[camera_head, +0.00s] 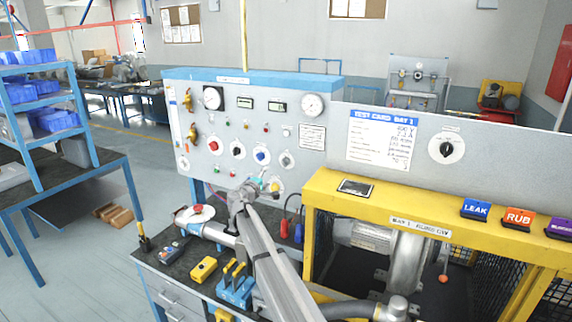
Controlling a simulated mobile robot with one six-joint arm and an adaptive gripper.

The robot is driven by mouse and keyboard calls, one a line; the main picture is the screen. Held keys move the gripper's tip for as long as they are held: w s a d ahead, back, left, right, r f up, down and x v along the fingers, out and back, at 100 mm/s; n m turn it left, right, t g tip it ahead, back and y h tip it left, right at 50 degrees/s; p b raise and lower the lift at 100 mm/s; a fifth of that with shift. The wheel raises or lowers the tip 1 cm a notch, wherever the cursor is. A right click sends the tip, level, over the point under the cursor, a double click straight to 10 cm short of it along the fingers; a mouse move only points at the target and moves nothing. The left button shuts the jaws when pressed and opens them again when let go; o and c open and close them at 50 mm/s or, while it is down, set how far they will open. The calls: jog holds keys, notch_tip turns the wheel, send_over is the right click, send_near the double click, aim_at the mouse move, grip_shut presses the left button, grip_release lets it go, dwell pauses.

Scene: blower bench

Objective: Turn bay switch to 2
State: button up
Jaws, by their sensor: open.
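A black rotary knob (447,149) on a round white dial sits on the grey panel above the yellow frame, right of the "TEST CARD BAY 1" sheet. The small label above it and its dial marks are too small to read. The knob's pointer looks roughly upright. My gripper (262,186) is at the far end of my arm, in front of the lower part of the blue-topped control panel (240,80). It is open, small in view and partly lost against the panel. It is well left of the black knob and apart from it.
The blue-topped panel carries gauges and several coloured knobs. The yellow frame (400,214) stands below the black knob, with LEAK (475,209) and RUB (518,218) tags on it. A yellow box (203,268) and other small items crowd the dark bench. Blue-framed shelving stands left.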

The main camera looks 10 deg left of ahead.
aim_at(283, 164)
jog(key=shift+w+d, duration=0.1)
jog(key=shift+w, duration=0.1)
jog(key=x, duration=1.3)
jog(key=shift+w+d, duration=0.2)
jog(key=shift+d, duration=0.05)
jog(key=c, duration=1.1)
jog(key=shift+c, duration=0.2)
